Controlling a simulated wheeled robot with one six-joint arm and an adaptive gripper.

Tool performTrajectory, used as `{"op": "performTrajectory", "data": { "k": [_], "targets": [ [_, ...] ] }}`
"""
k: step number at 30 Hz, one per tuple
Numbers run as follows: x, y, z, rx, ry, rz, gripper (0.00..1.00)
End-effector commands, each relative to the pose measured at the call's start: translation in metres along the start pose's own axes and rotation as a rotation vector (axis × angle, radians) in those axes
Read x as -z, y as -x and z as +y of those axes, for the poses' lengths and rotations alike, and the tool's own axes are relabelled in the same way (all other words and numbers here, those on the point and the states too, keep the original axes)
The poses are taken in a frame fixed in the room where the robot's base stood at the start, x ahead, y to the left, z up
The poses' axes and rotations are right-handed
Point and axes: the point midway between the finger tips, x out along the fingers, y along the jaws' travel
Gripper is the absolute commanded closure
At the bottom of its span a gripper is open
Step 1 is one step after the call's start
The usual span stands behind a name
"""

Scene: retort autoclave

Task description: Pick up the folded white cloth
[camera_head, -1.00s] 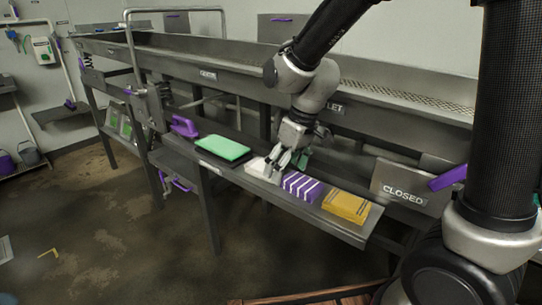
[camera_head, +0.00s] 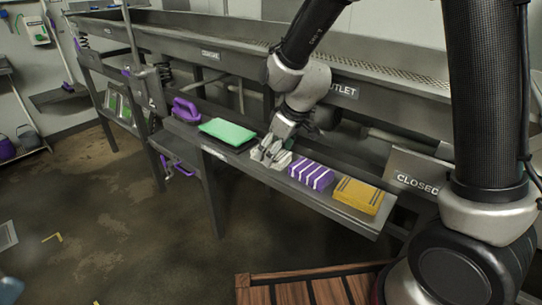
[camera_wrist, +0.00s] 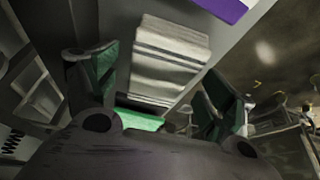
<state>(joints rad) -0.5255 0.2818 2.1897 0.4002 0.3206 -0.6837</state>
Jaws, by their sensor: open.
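The folded white cloth (camera_wrist: 168,58) lies on the grey shelf in the wrist view, with its layered folds showing. My gripper (camera_wrist: 160,72) is open, with one green-padded finger on each side of the cloth in that view. I cannot tell whether the fingers touch it. In the head view my gripper (camera_head: 271,156) is low over the shelf, between the green cloth and the purple striped cloth. There it hides most or all of the white cloth.
The shelf (camera_head: 240,160) also holds a green cloth (camera_head: 228,132) to the left, and a purple striped cloth (camera_head: 311,174) and a yellow cloth (camera_head: 358,195) to the right. A purple handled item (camera_head: 186,110) stands farther left. The steel trough (camera_head: 210,57) runs behind and above.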

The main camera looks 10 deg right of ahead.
Motion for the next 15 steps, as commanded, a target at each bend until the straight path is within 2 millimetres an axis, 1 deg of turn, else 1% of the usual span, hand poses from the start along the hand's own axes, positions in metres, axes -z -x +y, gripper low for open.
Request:
{"op": "performTrajectory", "data": {
  "k": [1, 3, 8, 9, 11, 15],
  "targets": [
    [0.0, -0.0043, 0.0001, 0.0, 0.0, -0.001, 0.17],
    [0.0004, -0.0064, 0.0002, -0.001, 0.001, 0.001, 0.17],
    [0.0005, -0.0063, 0.0001, -0.001, 0.001, 0.002, 0.17],
    [0.0004, -0.0063, 0.0001, -0.001, 0.001, 0.002, 0.19],
    [0.0004, -0.0063, 0.0001, -0.001, 0.001, 0.001, 0.3],
    [0.0003, -0.0062, 0.0001, -0.001, 0.001, 0.001, 0.55]
  ]
}}
